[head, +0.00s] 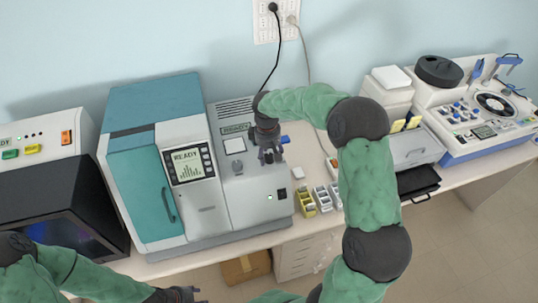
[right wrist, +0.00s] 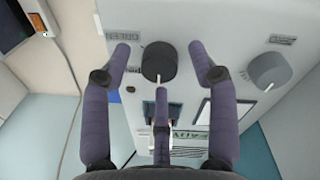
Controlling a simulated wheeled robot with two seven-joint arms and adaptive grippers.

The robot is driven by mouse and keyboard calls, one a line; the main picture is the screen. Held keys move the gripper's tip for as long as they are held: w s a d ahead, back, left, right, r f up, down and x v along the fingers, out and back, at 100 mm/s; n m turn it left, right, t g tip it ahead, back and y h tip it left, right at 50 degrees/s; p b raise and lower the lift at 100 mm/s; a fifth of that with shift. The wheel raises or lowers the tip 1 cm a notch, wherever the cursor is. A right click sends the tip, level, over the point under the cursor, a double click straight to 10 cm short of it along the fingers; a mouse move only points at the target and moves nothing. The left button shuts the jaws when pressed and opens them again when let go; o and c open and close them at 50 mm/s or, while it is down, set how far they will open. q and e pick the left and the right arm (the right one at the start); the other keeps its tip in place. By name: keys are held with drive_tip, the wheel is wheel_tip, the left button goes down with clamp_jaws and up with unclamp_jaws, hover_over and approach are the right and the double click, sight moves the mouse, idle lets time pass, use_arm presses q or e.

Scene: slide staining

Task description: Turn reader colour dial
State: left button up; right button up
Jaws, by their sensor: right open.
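The reader (head: 225,205) is a white and teal machine with a READY screen at the back of the bench. In the right wrist view, a dark round dial (right wrist: 159,62) sits on its pale panel (right wrist: 205,28). A lighter grey dial (right wrist: 270,70) is further right; their small labels are hard to read. My right gripper (head: 270,158) is over the reader's right part, fingers pointing down. In the right wrist view its open fingers (right wrist: 160,65) stand around the dark dial, with gaps at the sides. My left gripper (head: 180,296) is partly visible at the bottom edge.
Small boxes of slides (head: 306,202) stand right of the reader. A grey printer-like unit with a black tray (head: 418,180) and a blue-white device (head: 485,130) are further right. A dark-fronted machine (head: 60,190) stands left. Cables (head: 304,55) hang from the wall socket.

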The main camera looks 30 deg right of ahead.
sight(268, 158)
wheel_tip(268, 158, up, 11)
drive_tip(key=shift+a+r, duration=0.15)
drive_tip(key=shift+a, duration=0.15)
drive_tip(key=shift+s, duration=0.15)
idle(0.5)
